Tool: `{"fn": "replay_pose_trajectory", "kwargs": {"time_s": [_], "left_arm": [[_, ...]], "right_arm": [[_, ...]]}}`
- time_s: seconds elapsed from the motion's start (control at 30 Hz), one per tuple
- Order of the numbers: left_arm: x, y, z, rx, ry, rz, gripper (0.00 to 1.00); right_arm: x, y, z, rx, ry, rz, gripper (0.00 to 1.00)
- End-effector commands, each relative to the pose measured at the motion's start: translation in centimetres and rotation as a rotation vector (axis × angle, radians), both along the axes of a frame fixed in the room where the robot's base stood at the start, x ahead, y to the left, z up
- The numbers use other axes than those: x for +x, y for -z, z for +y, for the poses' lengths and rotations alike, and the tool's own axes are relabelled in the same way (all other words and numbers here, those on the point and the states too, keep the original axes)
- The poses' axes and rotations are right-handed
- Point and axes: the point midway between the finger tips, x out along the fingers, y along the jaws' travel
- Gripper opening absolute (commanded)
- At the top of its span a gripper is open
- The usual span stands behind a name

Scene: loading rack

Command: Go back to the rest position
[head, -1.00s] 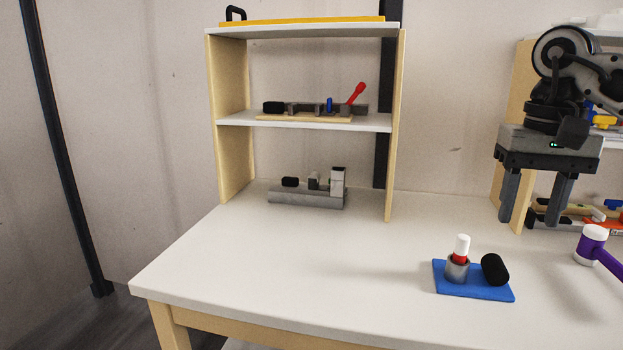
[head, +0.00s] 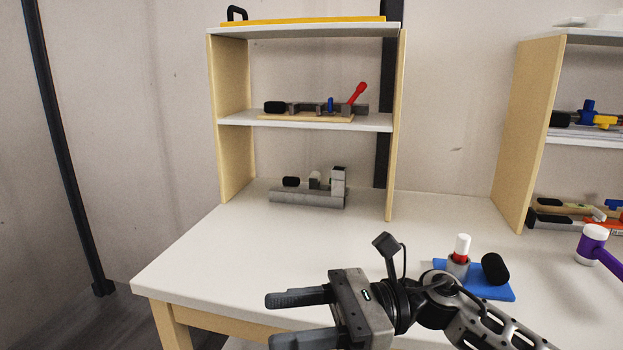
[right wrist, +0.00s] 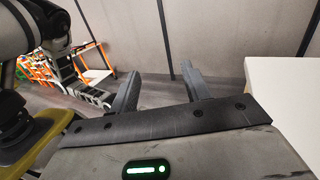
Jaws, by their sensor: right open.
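My right gripper (head: 298,318) is low in the head view, near the front edge of the table (head: 200,262). Its two fingers point left, stand apart and hold nothing. In the right wrist view, the open fingers (right wrist: 160,88) point toward the floor and wall, with nothing between them. My right arm comes in from the lower right and hides part of the blue base (head: 492,292). On that base are a grey cup with a red-and-white piece (head: 462,247) and a black cylinder (head: 495,268). My left gripper is not in view.
A two-level shelf (head: 305,122) stands at the back of the table, with a grey fixture (head: 307,197) under it. A second rack (head: 515,140) and a purple hammer (head: 594,246) are at the right. The left part of the tabletop is clear.

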Motion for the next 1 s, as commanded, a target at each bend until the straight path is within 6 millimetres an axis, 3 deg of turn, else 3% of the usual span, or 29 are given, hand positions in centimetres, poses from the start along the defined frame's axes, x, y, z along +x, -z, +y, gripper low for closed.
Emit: {"fn": "replay_pose_trajectory", "kwargs": {"time_s": [0.03,0.13,0.27,0.37,0.43,0.5,0.63,0.67,0.83,1.0], "left_arm": [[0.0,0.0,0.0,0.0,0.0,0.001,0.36],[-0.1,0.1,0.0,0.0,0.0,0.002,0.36],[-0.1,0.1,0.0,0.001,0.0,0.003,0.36],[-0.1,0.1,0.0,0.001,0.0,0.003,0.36],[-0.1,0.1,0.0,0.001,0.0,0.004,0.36],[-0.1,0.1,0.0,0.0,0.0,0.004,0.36],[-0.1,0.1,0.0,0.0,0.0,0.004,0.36],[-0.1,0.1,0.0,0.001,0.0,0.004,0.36],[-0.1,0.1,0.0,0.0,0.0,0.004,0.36],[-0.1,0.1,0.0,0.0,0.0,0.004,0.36]], "right_arm": [[-0.3,0.0,0.6,0.109,0.056,0.216,0.48],[0.7,0.0,0.2,0.307,0.165,0.647,0.48],[2.7,2.8,-2.5,0.572,0.285,1.235,0.48],[3.3,7.3,-5.7,0.792,0.364,1.688,0.48],[2.8,11.5,-8.1,0.964,0.413,1.999,0.48],[1.2,16.0,-10.5,1.148,0.456,2.289,0.48],[-3.2,22.8,-13.6,1.468,0.52,2.685,0.48],[-4.2,24.0,-14.1,-1.483,-0.515,-2.661,0.48],[-8.9,28.1,-15.9,-1.412,-0.45,-2.325,0.48],[-10.2,29.0,-16.2,-1.394,-0.431,-2.237,0.48]]}}
